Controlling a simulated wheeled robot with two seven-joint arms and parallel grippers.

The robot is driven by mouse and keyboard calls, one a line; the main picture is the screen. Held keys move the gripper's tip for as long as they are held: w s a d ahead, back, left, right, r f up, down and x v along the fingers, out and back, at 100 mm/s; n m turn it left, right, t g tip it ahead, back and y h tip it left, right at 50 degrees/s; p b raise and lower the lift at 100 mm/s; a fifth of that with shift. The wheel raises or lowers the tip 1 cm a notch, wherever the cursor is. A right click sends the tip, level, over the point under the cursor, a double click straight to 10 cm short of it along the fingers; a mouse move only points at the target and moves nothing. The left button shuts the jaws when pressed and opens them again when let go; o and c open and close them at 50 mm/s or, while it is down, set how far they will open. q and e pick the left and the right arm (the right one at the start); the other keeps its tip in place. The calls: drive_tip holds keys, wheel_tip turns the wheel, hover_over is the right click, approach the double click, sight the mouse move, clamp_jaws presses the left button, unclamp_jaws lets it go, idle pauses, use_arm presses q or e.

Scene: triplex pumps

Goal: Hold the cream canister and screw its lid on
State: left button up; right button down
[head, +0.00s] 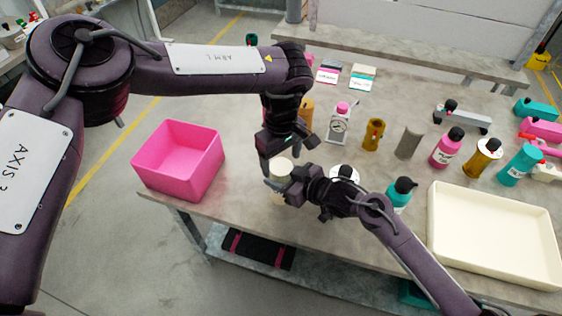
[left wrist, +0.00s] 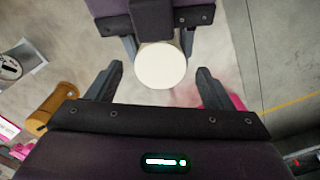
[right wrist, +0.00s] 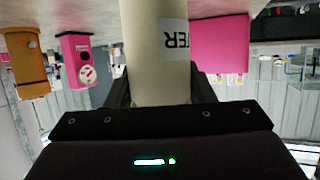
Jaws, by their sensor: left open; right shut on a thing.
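The cream canister (head: 282,168) is upright near the front edge of the table. My right gripper (head: 283,184) is shut around its body from the right. In the right wrist view the canister (right wrist: 155,50) fills the space between the fingers, its label showing upside-down letters. My left gripper (head: 287,153) is open and points down above the canister. In the left wrist view the canister's round pale top (left wrist: 160,65) lies between and beyond the open fingers, apart from them. I cannot tell whether that top is the lid. No separate lid can be made out.
A pink bin (head: 180,165) stands left of the canister at the table's edge. A cream tray (head: 490,275) lies at the right. Bottles, including a teal one (head: 400,193) and a pink one (head: 447,150), stand behind and right of my right arm.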

use_arm(q)
wheel_tip(320, 180, up, 2)
drive_tip(key=shift+r, duration=0.25)
drive_tip(key=shift+c, duration=0.4)
